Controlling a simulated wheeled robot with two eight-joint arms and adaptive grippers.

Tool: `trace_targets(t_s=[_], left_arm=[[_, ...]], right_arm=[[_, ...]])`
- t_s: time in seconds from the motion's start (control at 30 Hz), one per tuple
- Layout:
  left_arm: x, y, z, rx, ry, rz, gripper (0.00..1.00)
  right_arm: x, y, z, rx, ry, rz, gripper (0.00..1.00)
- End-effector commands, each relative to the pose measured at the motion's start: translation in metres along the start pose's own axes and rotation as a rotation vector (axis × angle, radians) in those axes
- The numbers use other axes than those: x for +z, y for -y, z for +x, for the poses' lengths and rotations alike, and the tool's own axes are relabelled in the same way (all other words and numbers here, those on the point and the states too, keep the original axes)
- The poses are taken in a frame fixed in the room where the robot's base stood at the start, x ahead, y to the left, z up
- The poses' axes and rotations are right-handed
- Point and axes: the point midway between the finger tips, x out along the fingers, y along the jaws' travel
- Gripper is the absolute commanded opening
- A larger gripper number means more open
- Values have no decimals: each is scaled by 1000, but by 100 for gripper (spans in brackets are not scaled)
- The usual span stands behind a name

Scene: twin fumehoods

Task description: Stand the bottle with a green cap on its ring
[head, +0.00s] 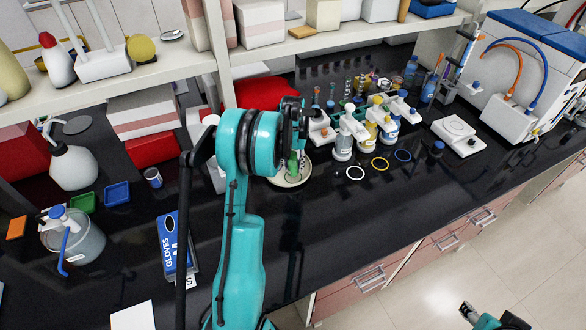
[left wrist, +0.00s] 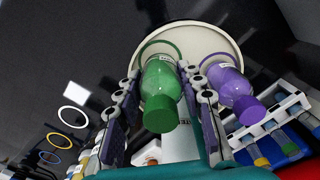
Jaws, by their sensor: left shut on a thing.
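The green-capped bottle (left wrist: 161,92) is between the two fingers of my left gripper (left wrist: 160,105), which is shut on it. The bottle also shows in the head view (head: 293,163), partly hidden by my gripper. It is over a round cream tray (left wrist: 205,28); the tray shows below the gripper in the head view (head: 288,184). A green ring (left wrist: 150,45) on the tray shows around the bottle's bottom end. I cannot tell whether the bottle touches the tray. My right gripper (head: 470,313) is at the lower right, over the floor; its opening is unclear.
A purple-capped bottle (left wrist: 230,88) stands on the same tray, close beside my left gripper. White (head: 355,173), yellow (head: 380,164) and blue (head: 403,155) rings lie on the bench to the right. Bottles and racks crowd behind. The front bench (head: 340,220) is clear.

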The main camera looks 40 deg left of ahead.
Motion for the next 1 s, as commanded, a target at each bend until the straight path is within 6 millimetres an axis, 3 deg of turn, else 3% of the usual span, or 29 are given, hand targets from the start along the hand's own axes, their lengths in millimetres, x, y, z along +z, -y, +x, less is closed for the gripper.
trace_targets(t_s=[0.1, 0.47, 0.5, 0.57, 0.87, 1.0], left_arm=[[0, 0, 18, 0, 0, 0, 5], [0, 0, 22, 0, 0, 0, 5], [0, 0, 23, 0, 0, 0, 40], [0, 0, 22, 0, 0, 0, 56], [0, 0, 21, 0, 0, 0, 59], [0, 0, 12, 0, 0, 0, 59]], right_arm=[[2, 0, 3, 0, 0, 0, 45], [4, 0, 6, 0, 0, 0, 45], [4, 0, 6, 0, 0, 0, 45], [4, 0, 5, 0, 0, 0, 45], [3, 0, 5, 0, 0, 0, 45], [1, 0, 1, 0, 0, 0, 45]])
